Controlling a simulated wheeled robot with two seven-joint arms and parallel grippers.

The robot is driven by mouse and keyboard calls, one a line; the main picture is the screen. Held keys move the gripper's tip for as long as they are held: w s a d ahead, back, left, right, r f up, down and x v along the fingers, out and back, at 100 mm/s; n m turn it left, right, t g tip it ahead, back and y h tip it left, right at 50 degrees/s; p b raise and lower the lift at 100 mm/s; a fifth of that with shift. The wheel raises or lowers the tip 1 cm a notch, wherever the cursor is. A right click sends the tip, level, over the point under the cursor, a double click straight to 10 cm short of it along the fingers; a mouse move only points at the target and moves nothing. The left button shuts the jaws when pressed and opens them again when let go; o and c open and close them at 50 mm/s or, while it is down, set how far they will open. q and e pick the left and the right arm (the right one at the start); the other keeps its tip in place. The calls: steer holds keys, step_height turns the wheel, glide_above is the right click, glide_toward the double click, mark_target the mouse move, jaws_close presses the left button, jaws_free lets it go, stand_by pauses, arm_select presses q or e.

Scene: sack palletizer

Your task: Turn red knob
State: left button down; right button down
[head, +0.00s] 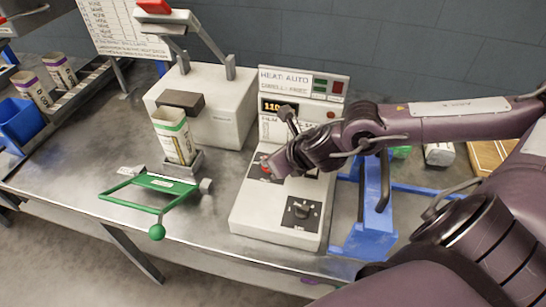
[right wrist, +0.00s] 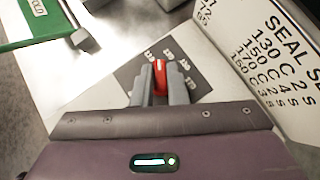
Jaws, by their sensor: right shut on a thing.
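The red knob (right wrist: 160,77) sits on a dark dial plate with printed marks, on the sloped face of the white control box (head: 250,210). In the right wrist view, my right gripper (right wrist: 160,88) has one finger on each side of the knob and is shut on it. In the head view, my right gripper (head: 270,168) reaches the box from the right, and a bit of red shows at its tips. The knob's pointer mark is too small to read surely. My left gripper is not in view.
A black knob (head: 301,209) is on the box's lower front. A green frame (head: 150,190) and a sack (head: 173,135) in a holder stand to the left. A blue stand (head: 365,225) is close on the right. Bare metal table lies at front left.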

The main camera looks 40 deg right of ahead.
steer(key=shift+a+r+m+h+p, duration=0.25)
steer(key=shift+m+h+p, duration=0.4)
steer(key=shift+m, duration=0.25)
steer(key=m+h+p, duration=0.1)
steer(key=m+p, duration=0.1)
steer(key=m+g+h+p, duration=0.1)
steer(key=m+h+p, duration=0.1)
steer(key=p, duration=0.1)
steer(key=m+h+p, duration=0.2)
steer(key=m+p, duration=0.1)
steer(key=shift+w+a, duration=0.1)
steer(key=shift+a, duration=0.15)
steer(key=shift+w+f+m+g+h+p, duration=0.1)
steer(key=shift+f+m+g+h+p, duration=0.15)
steer(key=shift+m+g+h+p, duration=1)
steer(key=shift+t+y+p, duration=0.3)
steer(key=shift+t+p, duration=0.05)
steer(key=shift+p, duration=0.1)
steer(key=c, duration=1.4)
jaws_free()
steer(key=shift+c, duration=0.2)
steer(key=p+v, duration=0.1)
steer(key=v, duration=0.6)
steer(key=shift+a+r, duration=0.25)
steer(key=shift+r, duration=0.05)
steer(key=shift+m, duration=0.25)
